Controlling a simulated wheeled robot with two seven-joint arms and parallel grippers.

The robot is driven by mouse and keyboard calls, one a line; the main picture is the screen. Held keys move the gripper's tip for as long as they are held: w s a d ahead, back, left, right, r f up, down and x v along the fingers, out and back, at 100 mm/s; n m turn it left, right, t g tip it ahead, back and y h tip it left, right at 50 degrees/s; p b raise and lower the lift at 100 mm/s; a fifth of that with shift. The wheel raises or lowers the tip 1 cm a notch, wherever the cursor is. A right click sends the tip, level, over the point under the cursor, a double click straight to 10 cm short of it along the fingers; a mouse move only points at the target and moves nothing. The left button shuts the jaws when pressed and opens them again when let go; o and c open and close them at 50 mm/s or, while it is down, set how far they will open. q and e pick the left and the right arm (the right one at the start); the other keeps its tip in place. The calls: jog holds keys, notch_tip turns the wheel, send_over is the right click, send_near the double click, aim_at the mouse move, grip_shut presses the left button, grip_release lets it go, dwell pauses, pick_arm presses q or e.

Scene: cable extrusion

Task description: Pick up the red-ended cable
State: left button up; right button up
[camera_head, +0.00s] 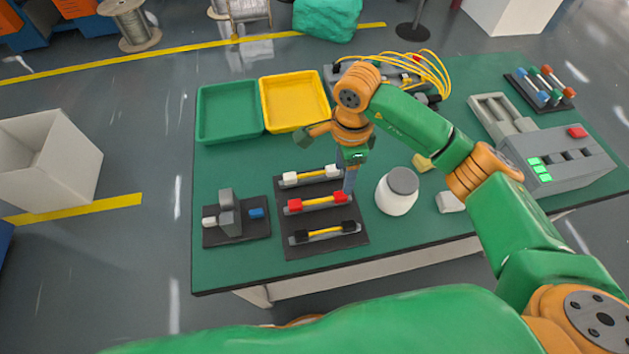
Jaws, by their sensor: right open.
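The red-ended cable (320,202) is a short yellow cable with a red block at each end. It lies in the middle slot of a black rack (287,219) on the green table. A white-ended cable (309,176) lies in the slot behind it and a black-ended cable (324,233) in the slot in front. My right gripper (349,186) points down at the right end of the red-ended cable, close to its right red block. It is open and holds nothing that I can see. Whether a finger touches the block cannot be told. My left gripper is not in view.
Green (228,112) and yellow (295,103) trays lie behind. A grey machine (560,160) stands at the right.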

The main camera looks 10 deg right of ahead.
aim_at(339, 194)
jog(key=shift+s+a+f+p, duration=0.2)
jog(key=shift+s+f+p, duration=0.2)
jog(key=shift+s+f, duration=0.15)
jog(key=shift+s+a+f+p, duration=0.2)
jog(key=shift+s+f+p, duration=0.2)
jog(key=shift+s+f, duration=0.15)
notch_tip(339, 194, down, 3)
jog(key=shift+w+r, duration=0.1)
jog(key=shift+w+f, duration=0.25)
jog(key=shift+s+r, duration=0.1)
jog(key=shift+s, duration=0.05)
grip_shut()
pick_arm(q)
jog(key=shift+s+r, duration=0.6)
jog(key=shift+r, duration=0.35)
